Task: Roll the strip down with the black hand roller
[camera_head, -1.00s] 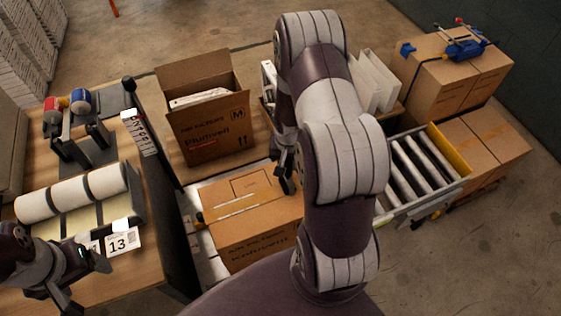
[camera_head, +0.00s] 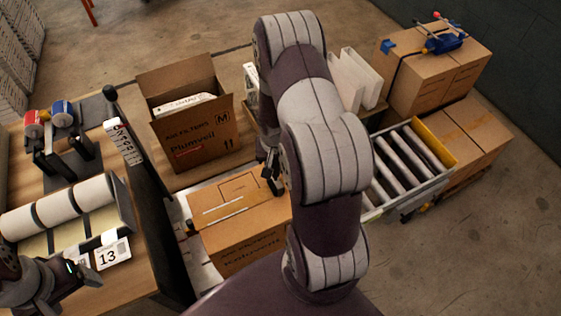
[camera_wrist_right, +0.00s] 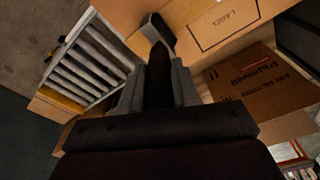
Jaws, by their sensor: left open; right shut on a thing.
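My right gripper (camera_head: 268,170) is at the far right part of the box top. In the right wrist view, my right gripper (camera_wrist_right: 157,85) is shut on the black hand roller (camera_wrist_right: 157,62), whose dark head (camera_wrist_right: 158,30) is at or just above the cardboard; contact cannot be told. The strip is not clear there. My left gripper (camera_head: 90,281) is open and empty by the label dispenser, near a label marked 13 (camera_head: 113,254).
The label dispenser (camera_head: 75,210) and a tape holder (camera_head: 55,130) are on the left bench. My right arm hides the middle.

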